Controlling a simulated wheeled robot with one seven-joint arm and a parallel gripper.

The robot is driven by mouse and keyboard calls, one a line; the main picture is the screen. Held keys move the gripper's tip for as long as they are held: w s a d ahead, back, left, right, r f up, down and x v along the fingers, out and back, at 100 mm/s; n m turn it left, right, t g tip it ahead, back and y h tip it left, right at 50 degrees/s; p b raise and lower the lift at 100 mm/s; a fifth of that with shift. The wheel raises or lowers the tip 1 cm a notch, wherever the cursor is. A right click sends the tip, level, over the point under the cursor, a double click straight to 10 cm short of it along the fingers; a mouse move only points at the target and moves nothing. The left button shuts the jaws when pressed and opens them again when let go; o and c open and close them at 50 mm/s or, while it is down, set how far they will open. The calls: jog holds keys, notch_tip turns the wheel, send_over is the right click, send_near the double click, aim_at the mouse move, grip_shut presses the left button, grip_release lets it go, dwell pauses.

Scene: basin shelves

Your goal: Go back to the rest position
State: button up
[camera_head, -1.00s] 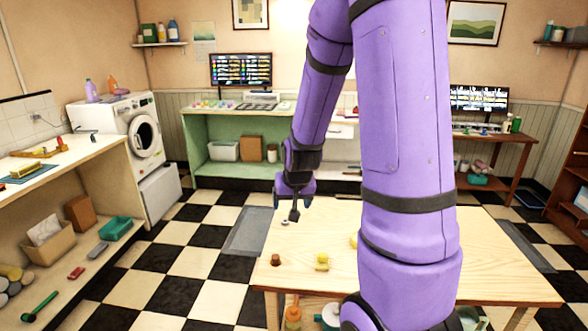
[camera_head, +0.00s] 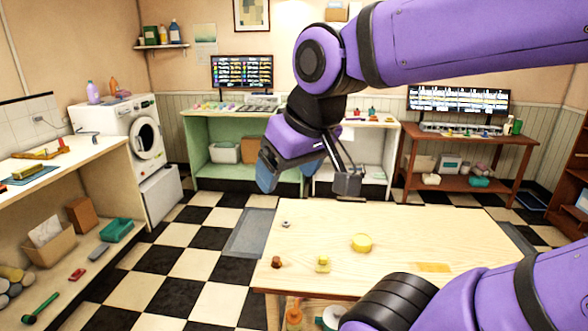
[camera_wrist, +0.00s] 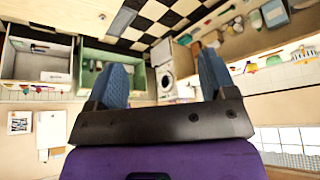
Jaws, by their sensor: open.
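My gripper (camera_head: 284,172) hangs in the air beyond the far left edge of the wooden table (camera_head: 320,215) in the head view. Its blue fingers point downward there. In the wrist view the two blue fingers (camera_wrist: 165,85) stand wide apart with nothing between them, so the gripper is open and empty. My purple arm is folded, with its upper link stretching to the right above the table.
On the table are a yellow round object (camera_head: 361,243), a small yellow block (camera_head: 323,264), a brown piece (camera_head: 276,262) and a small grey piece (camera_head: 285,224). A green shelf unit (camera_head: 200,150), washing machine (camera_head: 128,125) and brown desk (camera_head: 470,145) stand behind. Checkered floor is open at left.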

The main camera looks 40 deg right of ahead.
jog(key=shift+s+a+r, duration=0.1)
jog(key=shift+s+r, duration=0.05)
jog(key=shift+s, duration=0.3)
jog(key=shift+s+a+r, duration=0.1)
jog(key=shift+s, duration=0.3)
dwell(0.8)
